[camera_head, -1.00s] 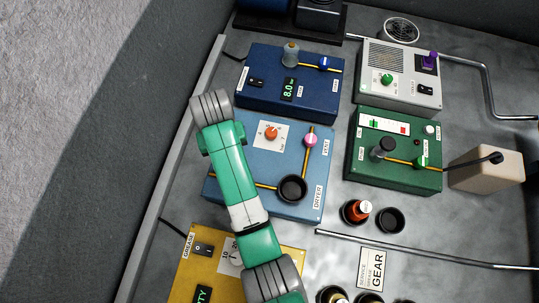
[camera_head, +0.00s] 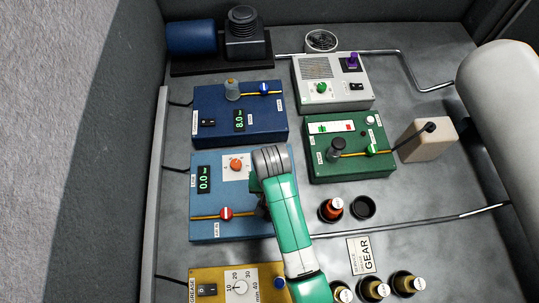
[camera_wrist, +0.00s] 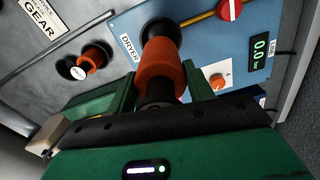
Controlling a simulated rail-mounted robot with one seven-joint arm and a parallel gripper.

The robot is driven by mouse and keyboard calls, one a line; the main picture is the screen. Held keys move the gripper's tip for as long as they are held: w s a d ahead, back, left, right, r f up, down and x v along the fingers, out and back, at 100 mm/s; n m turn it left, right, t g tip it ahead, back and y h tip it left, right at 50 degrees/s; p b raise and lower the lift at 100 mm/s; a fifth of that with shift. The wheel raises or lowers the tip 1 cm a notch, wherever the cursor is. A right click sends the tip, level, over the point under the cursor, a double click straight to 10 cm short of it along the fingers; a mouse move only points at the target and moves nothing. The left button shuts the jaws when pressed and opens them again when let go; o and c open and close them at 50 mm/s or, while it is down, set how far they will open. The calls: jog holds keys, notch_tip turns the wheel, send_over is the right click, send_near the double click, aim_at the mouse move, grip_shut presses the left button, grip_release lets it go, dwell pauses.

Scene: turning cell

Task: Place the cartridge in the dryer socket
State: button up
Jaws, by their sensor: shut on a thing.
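The orange-red cartridge (camera_wrist: 160,72) with a dark lower end is between my gripper's green fingers (camera_wrist: 158,86) in the wrist view. My gripper is shut on it. Its far end points at the black dryer socket (camera_wrist: 160,28) on the light blue dryer panel (camera_wrist: 127,22). I cannot tell whether it touches or sits in the socket. In the head view the dryer (camera_head: 203,235) is at centre left, and my green arm hides the cartridge and most of the socket.
Another orange cartridge (camera_head: 331,209) stands in a holder right of the dryer, beside an empty black holder (camera_head: 363,208). The dryer has a red valve handle (camera_head: 226,213) and a 0.0 display (camera_head: 204,180). A blue unit (camera_head: 270,120) and a green unit (camera_head: 320,170) stand nearby.

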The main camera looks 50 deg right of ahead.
notch_tip(320, 180, down, 10)
jog(key=shift+f+b, duration=0.1)
jog(key=shift+b, duration=0.6)
jog(key=shift+w, duration=0.1)
jog(key=o, duration=1.2)
jog(key=shift+f, duration=0.1)
notch_tip(320, 180, up, 12)
jog(key=shift+r+p, duration=0.2)
jog(key=shift+p, duration=0.65)
